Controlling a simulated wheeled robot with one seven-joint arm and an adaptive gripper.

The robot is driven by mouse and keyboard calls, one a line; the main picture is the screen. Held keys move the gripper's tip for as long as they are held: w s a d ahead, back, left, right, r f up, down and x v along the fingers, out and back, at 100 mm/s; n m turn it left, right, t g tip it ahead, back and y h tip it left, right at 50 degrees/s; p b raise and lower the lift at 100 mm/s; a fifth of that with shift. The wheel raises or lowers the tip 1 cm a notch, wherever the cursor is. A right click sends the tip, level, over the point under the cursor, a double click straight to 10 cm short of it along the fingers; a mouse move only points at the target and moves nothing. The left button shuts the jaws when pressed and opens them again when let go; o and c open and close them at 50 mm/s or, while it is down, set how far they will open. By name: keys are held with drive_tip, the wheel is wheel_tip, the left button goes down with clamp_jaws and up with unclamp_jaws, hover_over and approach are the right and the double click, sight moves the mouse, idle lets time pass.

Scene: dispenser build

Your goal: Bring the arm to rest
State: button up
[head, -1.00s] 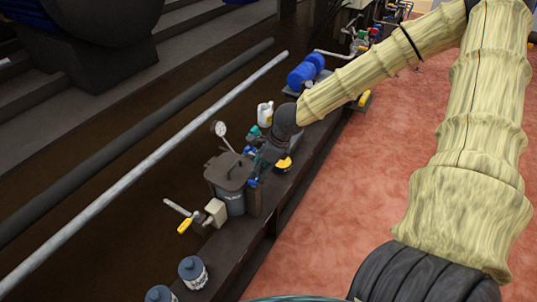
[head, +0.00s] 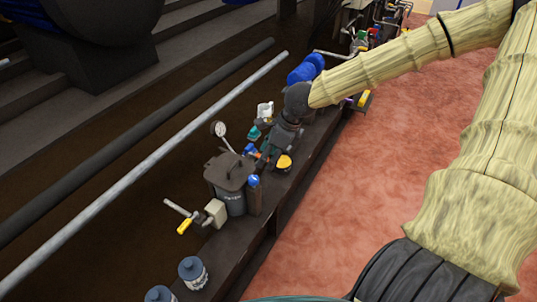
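My arm, in a pale yellow ribbed sleeve, reaches from the right side of the head view over the dark bench. My gripper (head: 262,158) is at the arm's dark end, above the bench between the grey lidded pot and the yellow-topped item. It is small and dark against other parts, so I cannot tell whether its fingers are open or shut, or whether it holds anything.
On the bench (head: 262,226) stand a grey pot (head: 230,185), a dial gauge (head: 218,129), a blue-topped cylinder (head: 254,195), a yellow-topped item (head: 284,162), a white jug (head: 265,110) and two grey jars (head: 192,272). A long pipe (head: 150,168) runs alongside. The reddish floor (head: 390,160) is clear.

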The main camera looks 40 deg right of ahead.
drive_tip(key=shift+r, duration=0.1)
idle(0.6)
drive_tip(key=s+f+n+g+h, duration=0.1)
drive_tip(key=s+f+n+h, duration=0.25)
drive_tip(key=f+n, duration=0.4)
drive_tip(key=s+f+n+g+h, duration=0.1)
drive_tip(key=s+f+n+h, duration=0.2)
drive_tip(key=s+f+n, duration=0.45)
drive_tip(key=s+a+f+n+g+y, duration=0.2)
drive_tip(key=s+a+f+n+y, duration=0.2)
drive_tip(key=s+a+f+n, duration=1)
wheel_tip(320, 180, up, 20)
drive_tip(key=s+a+m+p, duration=0.1)
drive_tip(key=a+m+p, duration=0.1)
drive_tip(key=p, duration=1.8)
drive_tip(key=shift+a+f+t+h+p, duration=0.15)
drive_tip(key=shift+a+t+h+p, duration=0.05)
drive_tip(key=shift+t+h+p, duration=0.15)
